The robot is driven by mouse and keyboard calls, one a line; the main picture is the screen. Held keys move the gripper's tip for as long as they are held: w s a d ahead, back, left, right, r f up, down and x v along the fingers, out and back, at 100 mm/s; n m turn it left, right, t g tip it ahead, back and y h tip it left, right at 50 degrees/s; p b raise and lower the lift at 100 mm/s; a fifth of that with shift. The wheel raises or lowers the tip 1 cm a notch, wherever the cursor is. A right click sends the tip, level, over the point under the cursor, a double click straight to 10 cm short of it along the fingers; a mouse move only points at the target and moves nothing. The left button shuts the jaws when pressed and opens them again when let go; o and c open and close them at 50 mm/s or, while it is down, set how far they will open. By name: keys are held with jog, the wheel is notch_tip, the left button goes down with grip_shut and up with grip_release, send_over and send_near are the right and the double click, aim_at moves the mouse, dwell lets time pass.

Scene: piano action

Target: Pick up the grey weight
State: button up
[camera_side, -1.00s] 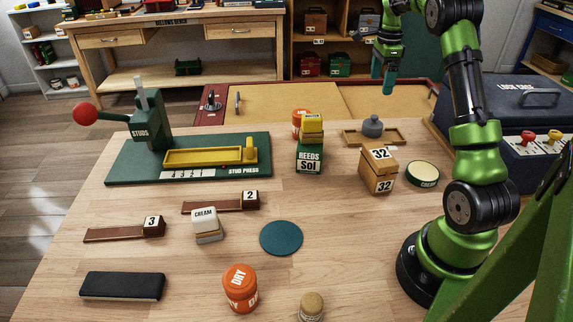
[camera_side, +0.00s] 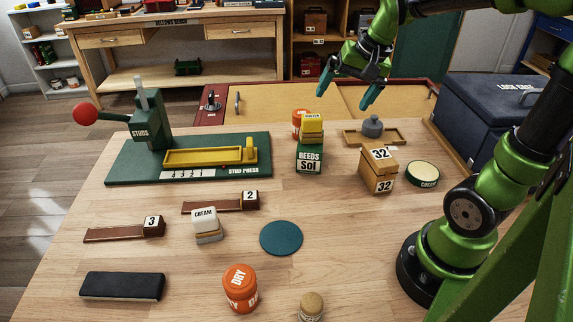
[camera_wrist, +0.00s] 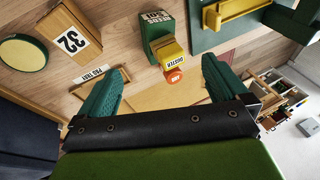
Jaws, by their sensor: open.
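The grey weight (camera_side: 373,127) is a small round piece with a knob on top. It stands upright in a shallow wooden tray (camera_side: 354,136) at the back right of the bench. My gripper (camera_side: 346,96) is open and empty, in the air above and a little left of the weight. The wrist view shows its two green fingers (camera_wrist: 164,75) spread wide with nothing between them. I cannot make out the weight in the wrist view; the left finger covers part of the tray area.
A wooden box marked 32 (camera_side: 378,169) stands in front of the tray. The green Reeds box (camera_side: 310,158) with a yellow block on it is to the left.

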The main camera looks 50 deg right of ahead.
jog(key=s+a+n+t+y, duration=0.1)
jog(key=s+a+n, duration=0.4)
jog(key=a, duration=0.6)
jog(key=s+t, duration=0.1)
jog(key=s, duration=0.1)
jog(key=shift+s+a, duration=0.3)
jog(key=shift+s, duration=0.05)
jog(key=shift+s+a+r+n+t+y, duration=0.3)
jog(key=shift+s+a+r+n+t, duration=0.1)
jog(key=shift+a+r+n, duration=0.3)
